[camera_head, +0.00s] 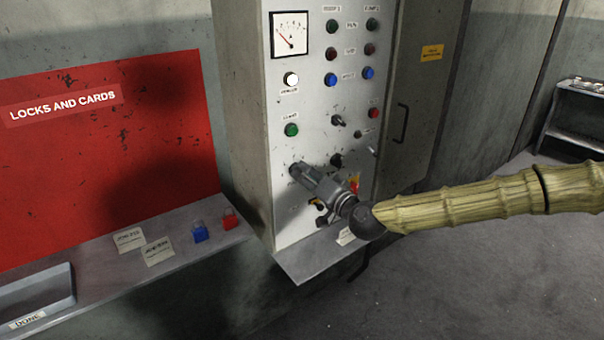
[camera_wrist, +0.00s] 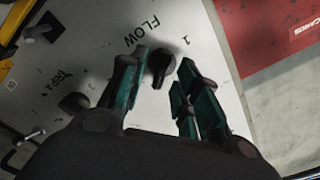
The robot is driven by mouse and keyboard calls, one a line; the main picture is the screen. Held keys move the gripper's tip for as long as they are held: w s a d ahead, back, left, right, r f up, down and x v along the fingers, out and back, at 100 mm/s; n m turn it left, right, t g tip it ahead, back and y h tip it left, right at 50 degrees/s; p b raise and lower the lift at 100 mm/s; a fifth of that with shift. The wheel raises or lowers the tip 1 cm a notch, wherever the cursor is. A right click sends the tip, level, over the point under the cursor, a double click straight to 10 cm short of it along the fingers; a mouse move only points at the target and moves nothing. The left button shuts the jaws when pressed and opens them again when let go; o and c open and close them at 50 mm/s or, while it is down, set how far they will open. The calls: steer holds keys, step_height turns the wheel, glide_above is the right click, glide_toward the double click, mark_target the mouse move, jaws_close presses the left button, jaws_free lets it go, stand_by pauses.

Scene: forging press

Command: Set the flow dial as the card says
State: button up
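The flow dial (camera_wrist: 161,64) is a black knob on the light panel, with the word FLOW and a digit 1 printed beside it in the wrist view. My gripper (camera_wrist: 160,84) is open, with a finger on either side of the knob. I cannot tell whether the fingers touch it. In the head view my gripper (camera_head: 298,170) reaches the lower left of the panel and hides the dial. Two small cards (camera_head: 130,239) (camera_head: 158,251) lie on the shelf and another card (camera_head: 346,237) lies on the cabinet ledge; their writing is too small to read.
The cabinet panel (camera_head: 310,110) carries a gauge (camera_head: 291,35), several coloured buttons and black switches near my gripper. A blue lock (camera_head: 200,233) and a red lock (camera_head: 228,219) stand on the shelf by a DONE tray (camera_head: 38,300). Open floor lies at right.

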steer(key=v, duration=0.9)
steer(key=shift+s+d, duration=0.25)
steer(key=shift+s, duration=0.05)
steer(key=s+a+f+g+h, duration=0.1)
steer(key=s+f+g, duration=0.2)
steer(key=s+f, duration=0.5)
steer(key=s+a+f+n+g+h, duration=0.1)
steer(key=s+a+f+g, duration=0.3)
steer(key=f, duration=0.9)
steer(key=s+d+f+g+h, duration=0.1)
steer(key=s+f+g, duration=0.1)
steer(key=s+f, duration=0.65)
steer(key=s+d+f+g+h, duration=0.3)
steer(key=s+d+f, duration=0.4)
steer(key=s+f, duration=0.45)
steer(key=s+d+f+n+g+h, duration=0.1)
steer(key=s+d+f+h, duration=0.3)
steer(key=s+d, duration=0.6)
steer(key=d+g, duration=0.1)
steer(key=d, duration=0.1)
steer(key=shift+s+d+f+g+h, duration=0.2)
steer(key=shift+s+d+g+h, duration=0.05)
steer(key=shift+d+g+h, duration=0.1)
